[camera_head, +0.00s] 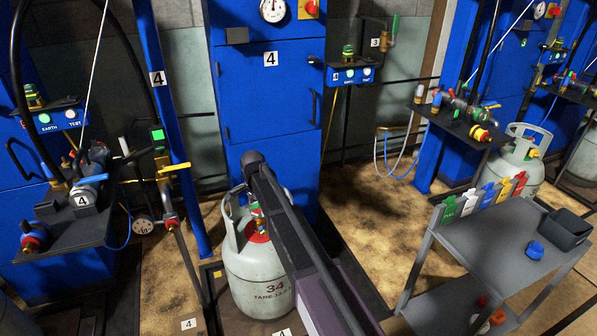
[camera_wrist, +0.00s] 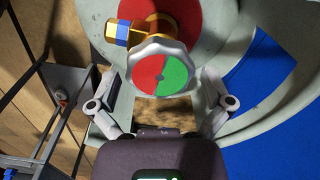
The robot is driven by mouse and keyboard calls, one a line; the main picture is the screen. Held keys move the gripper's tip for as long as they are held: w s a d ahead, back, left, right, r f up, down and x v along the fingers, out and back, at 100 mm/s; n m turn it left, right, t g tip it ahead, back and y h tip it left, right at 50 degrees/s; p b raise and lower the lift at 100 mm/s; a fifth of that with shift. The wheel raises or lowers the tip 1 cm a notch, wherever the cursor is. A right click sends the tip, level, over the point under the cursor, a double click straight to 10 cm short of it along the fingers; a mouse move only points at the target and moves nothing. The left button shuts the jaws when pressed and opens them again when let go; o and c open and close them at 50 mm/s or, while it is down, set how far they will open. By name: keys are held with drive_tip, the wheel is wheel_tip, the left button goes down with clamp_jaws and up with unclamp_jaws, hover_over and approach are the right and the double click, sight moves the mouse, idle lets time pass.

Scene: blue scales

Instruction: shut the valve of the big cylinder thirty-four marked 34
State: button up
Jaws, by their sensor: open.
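The big cylinder (camera_head: 248,265) is pale grey, marked 34 with a tare line, and stands upright on a low platform at the centre. Its valve stands inside the collar; my arm covers part of it in the head view. In the wrist view the valve handwheel (camera_wrist: 161,78) is a silver-rimmed wheel, half red and half green. A brass valve body (camera_wrist: 155,24) with a blue-banded outlet is behind it. My gripper (camera_wrist: 162,88) is open, one finger on each side of the wheel. I cannot tell whether the fingers touch its rim.
The pale collar (camera_wrist: 236,118) curves around the valve close to my fingers. A blue cabinet (camera_head: 268,95) marked 4 stands behind the cylinder. A valve bench (camera_head: 75,235) is at left. A grey cart (camera_head: 490,250) with coloured tags is at right. Another cylinder (camera_head: 510,172) stands beyond it.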

sight(259, 208)
drive_tip(key=n, duration=1.2)
drive_tip(key=shift+d+n, duration=0.1)
drive_tip(key=shift+n, duration=0.3)
drive_tip(key=n, duration=0.7)
drive_tip(key=shift+n, duration=0.4)
drive_tip(key=n, duration=0.4)
drive_tip(key=shift+d+n, duration=0.1)
drive_tip(key=shift+n, duration=0.2)
drive_tip(key=n, duration=0.3)
drive_tip(key=shift+n, duration=0.4)
drive_tip(key=n, duration=0.4)
drive_tip(key=shift+w+n, duration=0.1)
drive_tip(key=shift+n, duration=0.2)
wheel_tip(259, 208, up, 14)
drive_tip(key=p, duration=1.4)
drive_tip(key=s+d+r+m+p, duration=1)
drive_tip(key=s+d+m, duration=0.1)
drive_tip(key=s+d, duration=0.1)
drive_tip(key=shift+s+d, duration=0.15)
drive_tip(key=shift+d, duration=0.7)
